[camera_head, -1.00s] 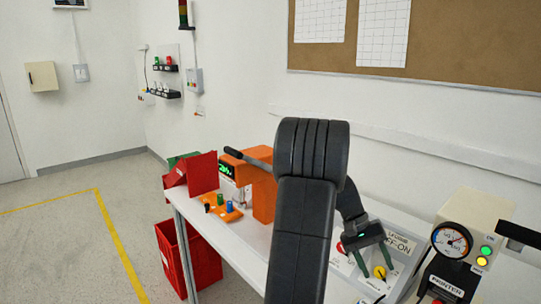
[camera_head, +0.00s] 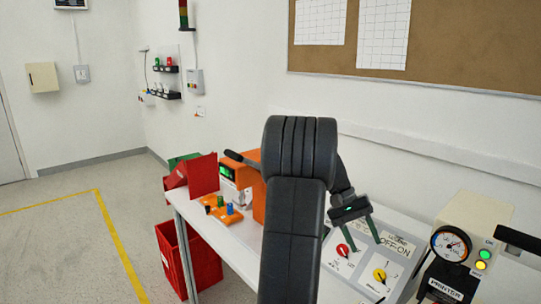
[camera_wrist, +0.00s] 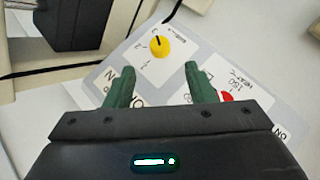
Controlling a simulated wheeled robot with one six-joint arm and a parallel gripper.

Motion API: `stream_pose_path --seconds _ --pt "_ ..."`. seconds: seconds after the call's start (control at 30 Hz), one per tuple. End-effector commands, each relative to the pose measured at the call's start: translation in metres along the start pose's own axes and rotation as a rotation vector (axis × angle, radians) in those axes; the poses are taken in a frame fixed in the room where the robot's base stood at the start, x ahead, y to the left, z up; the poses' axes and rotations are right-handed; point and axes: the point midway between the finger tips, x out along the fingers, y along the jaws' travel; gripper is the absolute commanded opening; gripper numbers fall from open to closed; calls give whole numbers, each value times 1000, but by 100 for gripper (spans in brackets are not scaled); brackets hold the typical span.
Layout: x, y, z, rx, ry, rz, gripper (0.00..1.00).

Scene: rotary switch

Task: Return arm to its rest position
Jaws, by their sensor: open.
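My gripper (camera_head: 366,246) is open and empty, with its two green fingers pointing down above the sloped switch panel (camera_head: 405,247). The panel has a yellow rotary knob (camera_head: 380,275) and a red rotary knob (camera_head: 343,250). The gripper is apart from both knobs. In the wrist view, the yellow knob (camera_wrist: 159,46) shows beyond the gap between the fingers (camera_wrist: 160,68), with a dark pointer mark on it. The red knob (camera_wrist: 227,96) is partly hidden beside the right finger. My dark arm covers the middle of the head view.
The printer unit (camera_head: 465,245) with a dial stands right of the panel. An orange machine (camera_head: 247,160), a button box (camera_head: 222,210) and a red bin (camera_head: 203,172) stand left on the white table (camera_head: 215,238). Another red bin (camera_head: 205,262) is on the floor. A wall stands behind.

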Motion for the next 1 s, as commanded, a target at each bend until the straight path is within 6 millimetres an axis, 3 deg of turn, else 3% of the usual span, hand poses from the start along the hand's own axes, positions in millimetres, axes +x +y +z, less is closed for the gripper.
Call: stream_pose_path --seconds 0.27,0.9,1.0 --pt "-58 0 0 -2 4 -1 50" --pt "76 0 1 -1 -5 0 50" --pt "88 -5 -1 -33 2 37 50"
